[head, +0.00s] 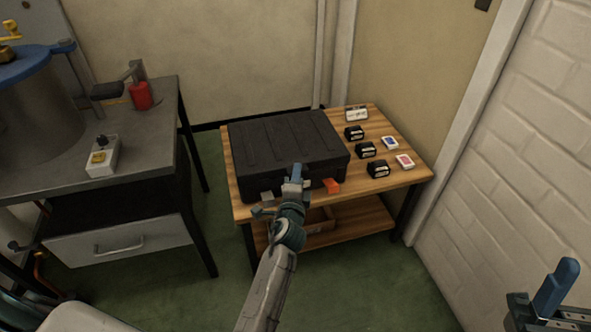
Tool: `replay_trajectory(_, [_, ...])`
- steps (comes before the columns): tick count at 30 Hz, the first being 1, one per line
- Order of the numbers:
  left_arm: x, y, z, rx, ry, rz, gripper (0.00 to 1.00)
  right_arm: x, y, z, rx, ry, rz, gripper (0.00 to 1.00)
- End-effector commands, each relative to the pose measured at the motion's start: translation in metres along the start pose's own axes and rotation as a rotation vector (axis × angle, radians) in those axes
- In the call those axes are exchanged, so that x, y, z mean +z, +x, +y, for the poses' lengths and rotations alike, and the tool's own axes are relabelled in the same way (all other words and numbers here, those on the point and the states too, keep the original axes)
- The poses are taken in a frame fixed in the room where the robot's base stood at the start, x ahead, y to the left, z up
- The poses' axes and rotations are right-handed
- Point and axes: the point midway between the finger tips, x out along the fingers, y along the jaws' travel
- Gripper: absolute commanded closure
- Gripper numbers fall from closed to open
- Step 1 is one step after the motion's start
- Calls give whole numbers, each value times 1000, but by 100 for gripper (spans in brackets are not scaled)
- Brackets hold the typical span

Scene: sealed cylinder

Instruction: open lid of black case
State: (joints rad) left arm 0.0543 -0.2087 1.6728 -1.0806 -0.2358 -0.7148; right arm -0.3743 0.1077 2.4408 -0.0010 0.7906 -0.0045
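The black case (285,138) lies on the wooden table with its ribbed lid down. A grey tab (267,197) and an orange tab (331,186) show low at its front side. My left gripper (295,178) is at the middle of the case's front, between the two tabs, and hides part of that side. I cannot tell whether it touches the case or how far its fingers are apart. My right gripper (548,298) is at the lower right corner, away from the case and partly cut off by the picture's edge.
The wooden table (408,179) also holds several small black boxes (366,150), two card packs (404,161) and a small pale box (356,113), right of the case. A grey workbench (60,165) stands at left, a white brick wall (520,150) at right. Green floor lies between.

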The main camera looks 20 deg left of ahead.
Motion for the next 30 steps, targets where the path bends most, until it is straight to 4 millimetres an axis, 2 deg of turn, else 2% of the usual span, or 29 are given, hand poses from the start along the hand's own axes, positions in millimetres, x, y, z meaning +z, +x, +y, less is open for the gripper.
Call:
replay_trajectory(8, [0,0,0,0,0,-1,72,-1,0,0,-1,-1,7,47])
replay_trajectory(12, [0,0,0,0,0,-1,99,-1,0,0,-1,-1,7,47])
replay_trajectory(23, [0,0,-1,1,0,-1,100,0,2,0,1,0,-1,47])
replay_trajectory(30, [0,0,-5,9,-3,-1,100,29,-7,2,18,20,-200,47])
